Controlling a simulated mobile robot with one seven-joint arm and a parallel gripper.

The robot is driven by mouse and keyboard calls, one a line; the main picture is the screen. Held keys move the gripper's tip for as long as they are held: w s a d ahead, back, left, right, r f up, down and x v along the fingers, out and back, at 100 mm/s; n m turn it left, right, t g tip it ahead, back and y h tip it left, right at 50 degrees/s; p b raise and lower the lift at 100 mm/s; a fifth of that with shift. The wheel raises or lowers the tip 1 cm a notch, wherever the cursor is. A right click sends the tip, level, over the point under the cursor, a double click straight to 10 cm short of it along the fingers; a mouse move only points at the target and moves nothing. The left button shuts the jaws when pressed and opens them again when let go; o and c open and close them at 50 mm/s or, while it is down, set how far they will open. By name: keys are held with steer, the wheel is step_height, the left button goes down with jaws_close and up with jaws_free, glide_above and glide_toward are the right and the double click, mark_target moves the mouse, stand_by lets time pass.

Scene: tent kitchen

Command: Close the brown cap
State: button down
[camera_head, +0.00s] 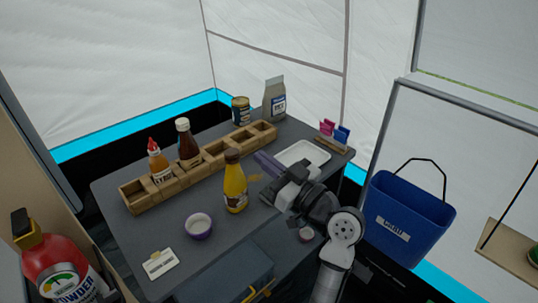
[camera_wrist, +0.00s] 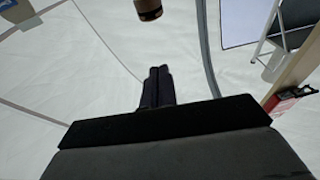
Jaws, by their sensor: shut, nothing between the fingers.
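A yellow bottle (camera_head: 235,190) stands upright on the grey table, with a dark brown cap (camera_head: 232,156) on its top. The cap is too small in the head view to tell whether its lid is open or shut. My gripper (camera_head: 262,163) is to the right of this bottle, apart from it, with its fingers pointing to the back left. In the wrist view the fingers (camera_wrist: 158,86) are together with nothing between them. The yellow bottle and its cap do not show in the wrist view.
A wooden rack (camera_head: 215,153) holds a red-capped bottle (camera_head: 159,164) and a dark sauce bottle (camera_head: 187,146). A can (camera_head: 240,110) and grey bag (camera_head: 275,100) stand behind. A white tray (camera_head: 303,152) lies beyond my gripper; a purple-rimmed bowl (camera_head: 198,226) sits front left of the yellow bottle.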

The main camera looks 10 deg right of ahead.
step_height(320, 180, up, 2)
steer(key=p, duration=0.3)
glide_above(232, 153)
steer(key=r+v, duration=0.1)
steer(key=v, duration=0.2)
steer(key=f, duration=0.3)
steer(key=f+p, duration=0.1)
steer(key=shift+s+d+f, duration=0.2)
steer(key=shift+d+f, duration=0.2)
